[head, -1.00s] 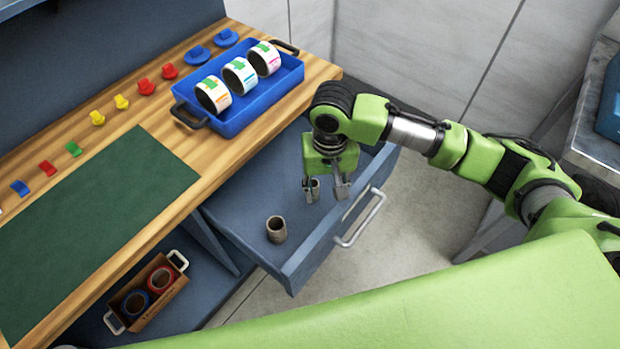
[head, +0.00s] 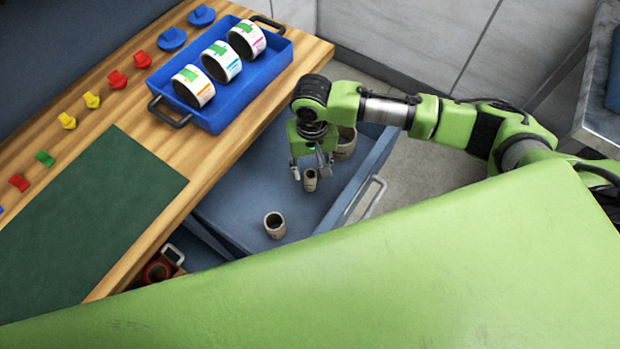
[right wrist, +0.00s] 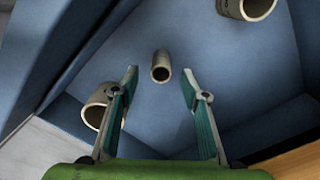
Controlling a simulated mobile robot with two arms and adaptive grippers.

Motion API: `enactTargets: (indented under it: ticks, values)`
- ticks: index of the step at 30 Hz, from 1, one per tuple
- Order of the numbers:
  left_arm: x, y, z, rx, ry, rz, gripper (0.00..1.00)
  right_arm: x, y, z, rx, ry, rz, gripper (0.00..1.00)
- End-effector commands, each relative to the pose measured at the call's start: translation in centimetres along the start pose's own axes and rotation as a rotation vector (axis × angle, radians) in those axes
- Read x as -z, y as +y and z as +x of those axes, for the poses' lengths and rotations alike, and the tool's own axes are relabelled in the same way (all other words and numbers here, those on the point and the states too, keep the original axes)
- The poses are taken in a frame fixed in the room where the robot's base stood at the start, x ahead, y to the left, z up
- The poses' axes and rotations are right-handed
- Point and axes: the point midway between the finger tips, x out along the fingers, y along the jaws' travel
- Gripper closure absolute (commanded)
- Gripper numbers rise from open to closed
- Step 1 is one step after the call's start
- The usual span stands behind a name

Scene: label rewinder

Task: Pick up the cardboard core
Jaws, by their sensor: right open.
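Three brown cardboard cores are in the open blue drawer (head: 240,210). A small core (head: 310,181) stands beneath my right gripper (head: 311,174). In the right wrist view this core (right wrist: 161,70) shows in the gap between the two open fingertips (right wrist: 160,75), beyond them and not gripped. A second core (head: 275,226) stands apart, nearer the drawer's front left; in the right wrist view it appears at the top right (right wrist: 245,8). A wider core (head: 346,145) is partly hidden behind my gripper, and is left of the fingers in the right wrist view (right wrist: 97,110). My left gripper is not in view.
The drawer has a grey handle (head: 363,198) on its right side. On the wooden bench (head: 225,165) are a green mat (head: 90,215), a blue tray (head: 215,122) with three label rolls, and several coloured clips. A box (head: 160,268) shows partly below the bench.

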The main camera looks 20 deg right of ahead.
Motion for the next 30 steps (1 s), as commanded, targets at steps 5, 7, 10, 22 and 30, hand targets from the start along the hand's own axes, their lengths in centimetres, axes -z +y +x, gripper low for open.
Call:
enactTargets:
  ticks: [5, 7, 10, 22, 30]
  values:
    - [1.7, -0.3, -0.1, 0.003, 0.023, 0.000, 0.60, 0.1, 0.0, 1.3, -0.001, -0.001, 0.001, 0.59]
    - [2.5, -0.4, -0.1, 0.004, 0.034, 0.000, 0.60, 0.2, -0.1, 2.4, -0.002, -0.002, 0.002, 0.59]
    - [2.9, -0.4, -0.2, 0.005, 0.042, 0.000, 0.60, 0.3, -0.2, 4.0, -0.001, -0.001, 0.002, 0.59]
    - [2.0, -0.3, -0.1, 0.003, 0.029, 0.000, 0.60, 0.4, -0.2, 5.5, 0.001, 0.001, 0.000, 0.59]
    - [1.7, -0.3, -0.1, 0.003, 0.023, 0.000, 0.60, 0.3, -0.2, 5.5, 0.000, 0.001, 0.001, 0.90]
